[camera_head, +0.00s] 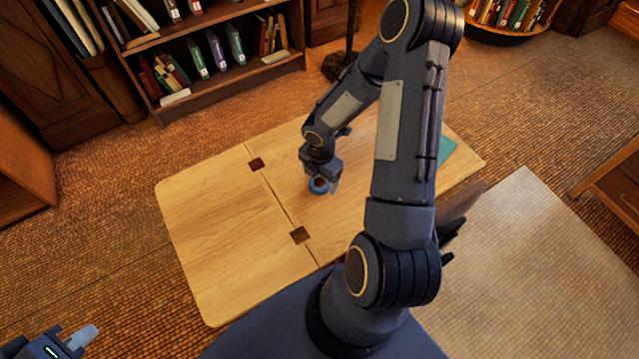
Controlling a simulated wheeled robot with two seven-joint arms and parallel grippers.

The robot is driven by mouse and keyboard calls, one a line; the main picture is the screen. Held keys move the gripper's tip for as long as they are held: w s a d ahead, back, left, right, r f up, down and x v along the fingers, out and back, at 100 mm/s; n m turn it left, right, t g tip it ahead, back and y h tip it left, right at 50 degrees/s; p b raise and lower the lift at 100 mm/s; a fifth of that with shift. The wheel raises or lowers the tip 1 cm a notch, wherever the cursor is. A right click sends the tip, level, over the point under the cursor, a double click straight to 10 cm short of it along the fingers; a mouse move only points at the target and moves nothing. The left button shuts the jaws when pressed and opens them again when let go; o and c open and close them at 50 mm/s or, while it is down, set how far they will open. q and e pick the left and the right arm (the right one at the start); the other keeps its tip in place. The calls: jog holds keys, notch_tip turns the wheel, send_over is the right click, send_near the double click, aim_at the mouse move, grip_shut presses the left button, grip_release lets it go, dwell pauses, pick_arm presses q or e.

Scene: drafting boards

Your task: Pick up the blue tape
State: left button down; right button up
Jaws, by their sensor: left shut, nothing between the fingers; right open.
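The blue tape (318,186) is a small blue roll lying on the right-hand wooden board (290,200), near the middle seam. My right gripper (322,184) points down right over it. Its fingers are open and reach to about the roll's sides; I cannot tell whether they touch it. The gripper hides part of the roll. My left gripper (84,338) is at the bottom left corner, shut and empty, over the floor and away from the boards.
The left-hand board (205,235) is bare. A green flat item (446,150) lies at the right board's far right, partly behind my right arm. A bookshelf (220,85) stands behind. A dark stand base (335,66) is beyond the boards' far edge.

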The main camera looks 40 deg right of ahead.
jog(key=shift+f, duration=0.45)
jog(key=c, duration=1.1)
jog(key=shift+o, duration=0.2)
jog(key=shift+r, duration=0.15)
